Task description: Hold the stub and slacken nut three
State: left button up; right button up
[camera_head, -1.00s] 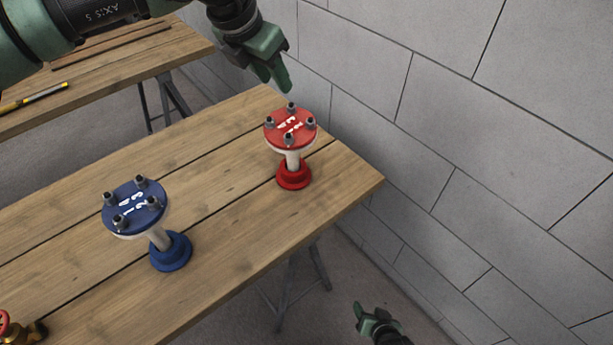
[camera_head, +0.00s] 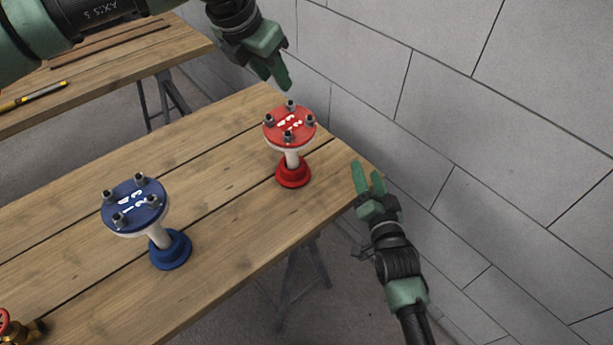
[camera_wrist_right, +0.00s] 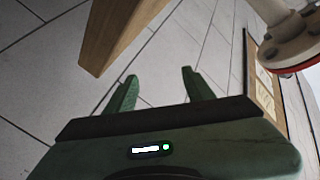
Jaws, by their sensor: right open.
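A red-flanged stub (camera_head: 291,158) stands upright near the table's right corner, with several nuts on its red top flange (camera_head: 289,128) around white markings too small to read surely. A blue-flanged stub (camera_head: 158,238) stands to its left, with similar nuts on its blue flange (camera_head: 133,205). My left gripper (camera_head: 280,82) hangs just above and behind the red flange, apart from it; its fingers overlap, so its opening is unclear. My right gripper (camera_head: 369,176) is open and empty beside the table's right corner. In the right wrist view, its open fingers (camera_wrist_right: 158,85) hold nothing and a pale stub (camera_wrist_right: 290,35) shows at upper right.
The wooden table (camera_head: 225,215) has free room between the stubs. A block wall (camera_head: 460,130) runs close along the right. A brass fitting with a red wheel (camera_head: 12,328) sits at lower left. A second table (camera_head: 110,75) with a yellow tool (camera_head: 35,96) stands behind.

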aim_at(295, 158)
jog(key=a+r+n+y, duration=0.1)
jog(key=a+n, duration=0.3)
jog(key=s+a+n+y, duration=0.1)
jog(key=a+n+y, duration=0.1)
jog(key=a+n, duration=0.2)
jog(key=a+r+n+g+y, duration=0.1)
jog(key=a+n+y, duration=0.1)
jog(key=a, duration=0.4)
jog(key=shift+s+a+r+n, duration=0.25)
jog(key=shift+r+n, duration=0.05)
jog(key=shift+n, duration=0.6)
jog(key=shift+w+a, duration=0.2)
jog(key=shift+x, duration=3.6)
grip_shut()
